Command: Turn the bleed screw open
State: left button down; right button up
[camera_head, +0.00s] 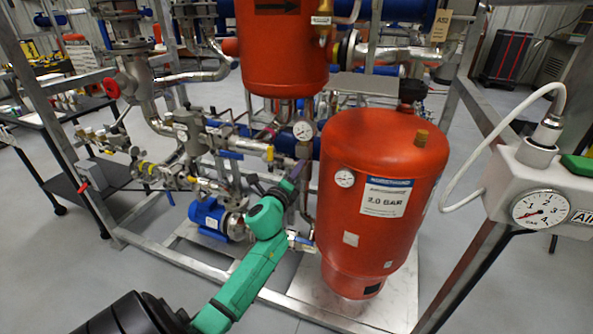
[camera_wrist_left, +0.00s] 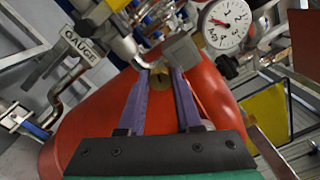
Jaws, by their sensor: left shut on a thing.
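In the head view my left gripper (camera_head: 296,172), on the green arm, reaches up to the pipework just left of the large red tank (camera_head: 380,170). In the left wrist view its two purple fingers (camera_wrist_left: 161,76) converge on a small brass piece, which looks like the bleed screw (camera_wrist_left: 160,84), beneath a grey metal fitting (camera_wrist_left: 182,52). The gripper is shut on it. In the head view the screw is hidden, so its turned angle cannot be told. My right gripper is in neither view.
A dial gauge (camera_head: 303,130) sits just above my gripper; a dial (camera_wrist_left: 226,24) also shows close by in the wrist view. A blue pump (camera_head: 210,218), valves and pipes crowd the left. A white gauge box (camera_head: 545,195) with a hose stands at right.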

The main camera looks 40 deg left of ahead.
pick_arm(q)
jog(key=n+p, duration=0.5)
jog(key=n, duration=1.4)
jog(key=shift+d+f+p, duration=0.1)
jog(key=shift+p, duration=0.3)
jog(key=shift+n, duration=0.3)
jog(key=c, duration=0.6)
grip_release()
